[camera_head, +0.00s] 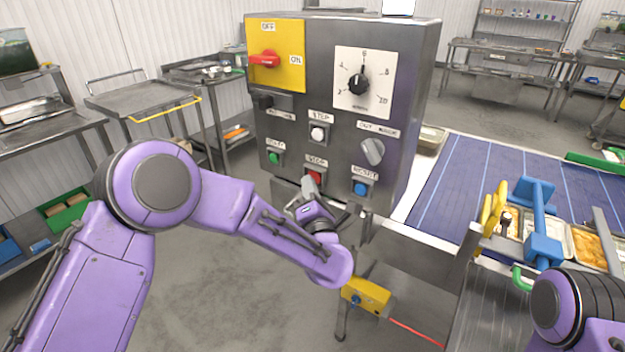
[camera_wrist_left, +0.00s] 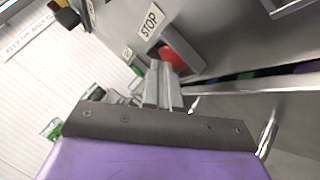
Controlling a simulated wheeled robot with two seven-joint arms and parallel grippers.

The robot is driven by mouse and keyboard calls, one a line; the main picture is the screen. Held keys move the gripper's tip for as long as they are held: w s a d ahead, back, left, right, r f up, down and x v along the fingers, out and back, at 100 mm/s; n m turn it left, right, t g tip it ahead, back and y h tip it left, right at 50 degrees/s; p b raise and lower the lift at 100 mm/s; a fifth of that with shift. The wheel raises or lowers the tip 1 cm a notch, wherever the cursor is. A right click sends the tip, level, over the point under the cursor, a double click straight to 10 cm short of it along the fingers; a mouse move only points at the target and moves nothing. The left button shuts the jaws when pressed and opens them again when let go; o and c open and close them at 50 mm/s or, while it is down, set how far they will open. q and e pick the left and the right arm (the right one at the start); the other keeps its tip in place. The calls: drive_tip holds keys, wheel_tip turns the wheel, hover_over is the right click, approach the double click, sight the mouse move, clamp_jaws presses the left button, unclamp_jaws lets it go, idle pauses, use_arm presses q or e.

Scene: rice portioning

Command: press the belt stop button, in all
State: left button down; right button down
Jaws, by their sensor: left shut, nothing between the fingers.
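The grey control box (camera_head: 340,95) stands at the centre of the head view. Its red stop button (camera_head: 316,176) sits low on the front under a STOP label (camera_head: 316,162). My left gripper (camera_head: 308,184) is shut and empty, with its fingertips at the button's lower left. In the left wrist view the shut fingers (camera_wrist_left: 163,82) point at the red button (camera_wrist_left: 173,59), partly covering it. The tips look very close to it; I cannot tell whether they touch. My right arm shows at the lower right, with its fingers out of sight.
A green button (camera_head: 274,158) is left of the stop button and a blue one (camera_head: 360,188) right. A white button (camera_head: 318,133) and a grey knob (camera_head: 373,151) sit above. The blue belt (camera_head: 465,185) runs right, with trays (camera_head: 588,246). A yellow sensor (camera_head: 366,294) is below.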

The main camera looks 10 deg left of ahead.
use_arm(q)
drive_tip(key=shift+s, duration=0.1)
drive_tip(key=shift+s+a, duration=0.25)
drive_tip(key=shift+s, duration=0.5)
drive_tip(key=s, duration=0.1)
drive_tip(key=s+a, duration=0.1)
drive_tip(key=s, duration=0.2)
drive_tip(key=shift+s+a, duration=0.35)
idle(0.5)
